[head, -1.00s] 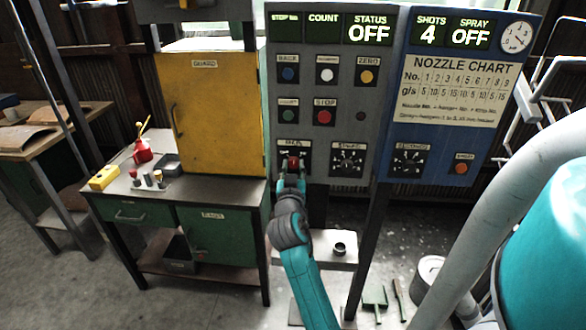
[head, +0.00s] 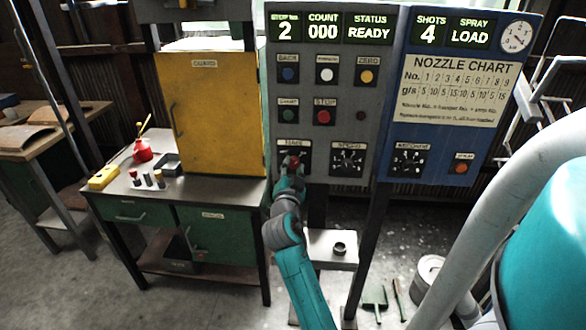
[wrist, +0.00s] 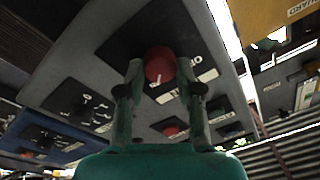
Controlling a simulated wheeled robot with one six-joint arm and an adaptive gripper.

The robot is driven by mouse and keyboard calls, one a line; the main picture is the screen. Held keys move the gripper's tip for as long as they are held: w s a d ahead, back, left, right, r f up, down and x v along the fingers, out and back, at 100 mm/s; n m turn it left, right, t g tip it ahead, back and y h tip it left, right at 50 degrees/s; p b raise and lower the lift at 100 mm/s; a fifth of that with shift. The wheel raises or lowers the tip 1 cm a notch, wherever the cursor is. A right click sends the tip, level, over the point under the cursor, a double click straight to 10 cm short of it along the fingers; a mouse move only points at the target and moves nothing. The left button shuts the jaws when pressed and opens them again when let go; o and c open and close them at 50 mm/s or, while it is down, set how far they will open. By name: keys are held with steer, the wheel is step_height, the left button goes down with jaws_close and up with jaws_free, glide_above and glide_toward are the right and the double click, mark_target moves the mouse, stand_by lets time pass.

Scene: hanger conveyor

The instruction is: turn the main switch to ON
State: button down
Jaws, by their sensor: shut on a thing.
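The main switch (head: 292,162) is a red knob on a black plate at the lower left of the grey panel (head: 345,100). In the wrist view the red knob (wrist: 159,66) sits between the two fingers of my gripper (wrist: 160,80), which is shut on it. A white mark on the knob shows there. In the head view my gripper (head: 291,175) reaches the knob from below and partly hides it. The panel's displays are lit: STOP No. reads 2, COUNT reads 000 and STATUS (head: 369,28) reads READY. On the blue panel SPRAY (head: 470,34) reads LOAD.
The speed dial (head: 348,158) is just right of the switch, with the red stop button (head: 324,117) above. A yellow guard cabinet (head: 210,110) stands left on a bench with a red oil can (head: 142,151). A grey pipe (head: 490,210) crosses the right.

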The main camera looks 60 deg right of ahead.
steer(key=c, duration=1.9)
jaws_free()
steer(key=shift+f, duration=0.1)
steer(key=o, duration=1.2)
steer(key=shift+c, duration=0.2)
steer(key=shift+a, duration=0.1)
steer(key=v, duration=1.2)
